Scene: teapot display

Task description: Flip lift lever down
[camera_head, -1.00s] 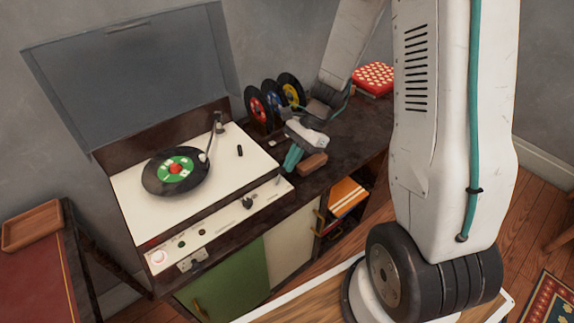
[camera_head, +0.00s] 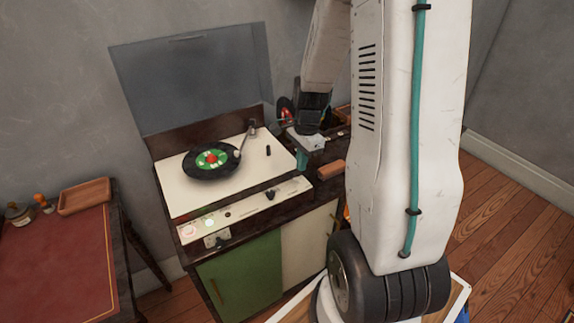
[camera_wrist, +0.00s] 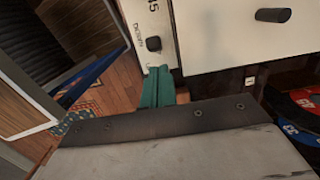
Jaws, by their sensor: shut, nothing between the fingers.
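The record player's cream deck (camera_head: 185,188) has a small black lever (camera_head: 268,150) standing near its right side, right of the tonearm (camera_head: 243,143); I take it for the lift lever. In the wrist view the black lever (camera_wrist: 272,15) shows at the top right, on the cream surface. My gripper (camera_head: 302,160) has teal fingers, shut and empty, just off the deck's right edge. In the wrist view the gripper (camera_wrist: 157,85) lies below and left of the lever, clearly apart from it, by the end of the control strip. Whether it touches the strip I cannot tell.
A black record with a green label (camera_head: 211,160) lies on the platter under the tonearm. The lid (camera_head: 190,80) stands open behind. A brown block (camera_head: 331,167) lies right of the gripper. A front knob (camera_head: 270,194) juts from the control strip (camera_head: 240,212). Records (camera_wrist: 305,98) stand near the wrist.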

